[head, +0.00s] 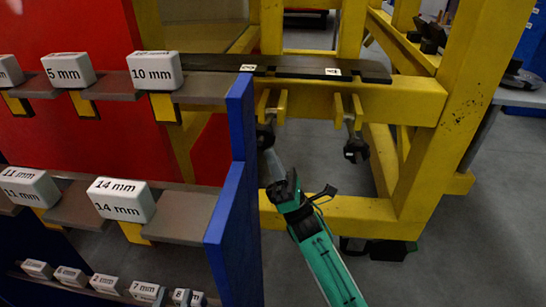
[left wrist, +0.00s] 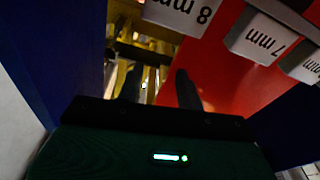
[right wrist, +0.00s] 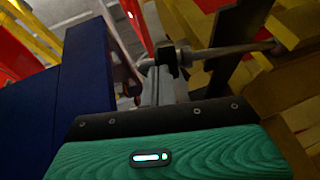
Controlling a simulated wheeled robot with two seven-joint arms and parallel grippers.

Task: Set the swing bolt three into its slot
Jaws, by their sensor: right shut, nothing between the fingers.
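Two swing bolts hang below the yellow beam in the head view. The left swing bolt (head: 265,136) and the right swing bolt (head: 355,145) have dark ends and hang from paired yellow lugs (head: 347,107). The small labels above are too small to read, so I cannot tell which is three. My right gripper (head: 268,152) is shut and empty, its tips at the left bolt's lower end. In the right wrist view a bolt's rod (right wrist: 225,51) and dark nut lie just beyond the fingers. My left gripper (left wrist: 158,88) is open and empty in its wrist view; the head view does not show it.
A dark plate (head: 300,66) tops the yellow beam. A blue panel (head: 232,190) stands left of my right arm. Shelves with white size-marked boxes (head: 121,199) fill the left. A red panel (left wrist: 215,75) is near my left gripper. Open floor shows inside the frame.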

